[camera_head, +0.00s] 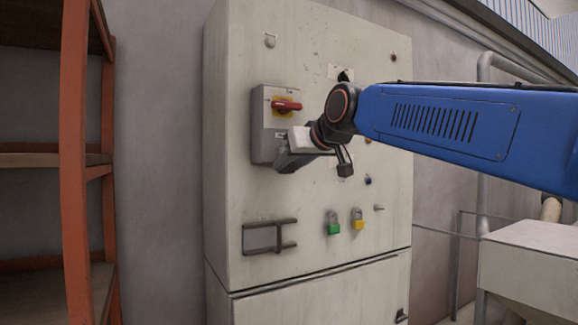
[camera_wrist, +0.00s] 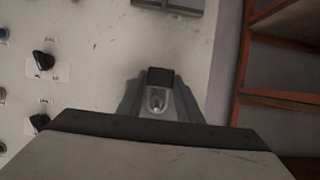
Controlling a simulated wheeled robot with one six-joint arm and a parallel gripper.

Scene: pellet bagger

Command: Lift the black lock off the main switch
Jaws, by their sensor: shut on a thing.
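The main switch (camera_head: 286,105) has a red handle on a yellow plate, on a grey box (camera_head: 261,135) on the cabinet's upper left. My gripper (camera_head: 285,161) is at the lower part of this box, below the red handle. In the wrist view my gripper (camera_wrist: 158,98) is shut on the black lock (camera_wrist: 160,77). The lock's dark body sits between the fingers, with a pale metal part beside it. In the head view the lock is hidden by my gripper. I cannot tell whether its shackle still passes through the switch.
A green lock (camera_head: 333,227) and a yellow lock (camera_head: 357,221) hang lower on the cabinet (camera_head: 310,190), beside a bare peg (camera_head: 379,208). A dark bracket (camera_head: 268,222) is below the switch. Black knobs (camera_wrist: 42,61) are on the panel. An orange shelf (camera_head: 75,160) stands left.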

